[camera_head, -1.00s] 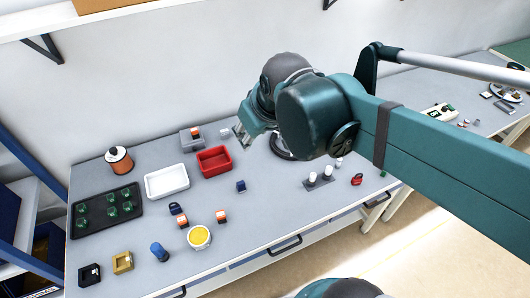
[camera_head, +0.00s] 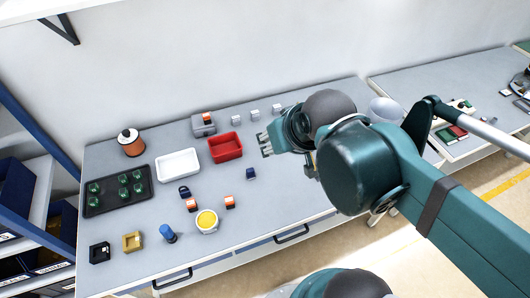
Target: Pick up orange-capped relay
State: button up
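Three small white blocks with orange caps, which look like the orange-capped relays, are in the head view. One relay (camera_head: 191,206) stands beside a dark blue padlock-like piece, and another relay (camera_head: 230,203) stands right of the yellow-filled round dish. A third relay (camera_head: 206,119) sits on a grey fixture (camera_head: 203,129) behind the trays. My gripper (camera_head: 264,145) is above the bench, right of the red tray and apart from all three. Its fingers point left and look spread, with nothing seen between them.
A red tray (camera_head: 239,153), a white tray (camera_head: 197,166) and a black tray (camera_head: 91,209) with green pieces stand on the bench (camera_head: 300,205). The round dish (camera_head: 216,226), a blue cylinder (camera_head: 168,236) and a dark blue cube (camera_head: 251,173) are nearby.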

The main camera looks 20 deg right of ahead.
jog(key=w+a+f+m+g+y+b, duration=0.2)
jog(key=f+m+y+b, duration=0.2)
jog(key=f, duration=0.6)
jog(key=w+a+f+m+g+y+b, duration=0.1)
jog(key=w+a+f+m+y+b, duration=0.2)
jog(key=f+m+b, duration=0.4)
jog(key=w+a+f+m+g+y+b, duration=0.2)
jog(key=f+m+y+b, duration=0.3)
jog(key=f, duration=0.9)
jog(key=shift+w+a+m+g+y+b, duration=0.1)
jog(key=shift+a+m+g+y+b, duration=0.15)
jog(key=shift+m+b, duration=0.3)
jog(key=shift+w+a+m+g+y+b, duration=0.15)
jog(key=shift+a+m+b, duration=0.15)
jog(key=shift+m, duration=0.45)
jog(key=shift+s+d+f+m+y+b, duration=0.1)
jog(key=shift+s+f+m+y+b, duration=0.2)
jog(key=shift+f+y+b, duration=0.1)
jog(key=shift+x, duration=1.3)
